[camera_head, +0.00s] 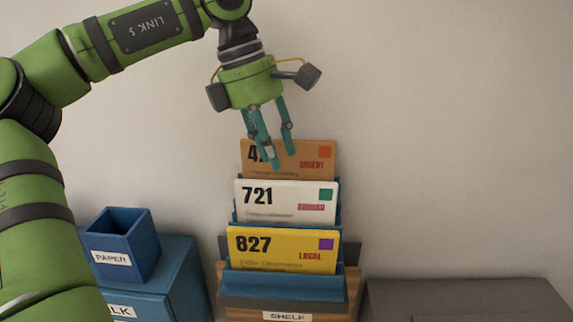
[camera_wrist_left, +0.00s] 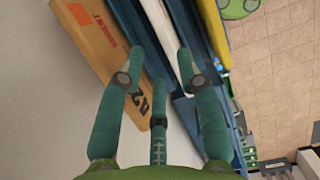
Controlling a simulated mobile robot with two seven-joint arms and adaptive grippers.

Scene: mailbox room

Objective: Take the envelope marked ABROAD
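Three envelopes stand one behind another in a blue slotted holder. The front yellow envelope (camera_head: 283,249) reads 827 LOCAL. The middle white envelope (camera_head: 285,203) reads 721; its small red word is too blurred to read for sure. The back brown envelope (camera_head: 318,173) reads URGENT, its number partly hidden by my fingers. My left gripper (camera_head: 282,160) is open and empty, pointing down in front of the brown envelope's upper part. In the left wrist view, the brown envelope (camera_wrist_left: 95,40) lies left of the fingers and the white envelope (camera_wrist_left: 163,28) near the right finger. I cannot tell any contact.
The blue holder (camera_head: 285,287) sits on a wooden stand labelled SHELF (camera_head: 288,316). A blue bin marked PAPER (camera_head: 122,245) stands on a blue cabinet (camera_head: 178,275) at left. A grey surface (camera_head: 470,295) is at right. The wall is close behind; the right side is free.

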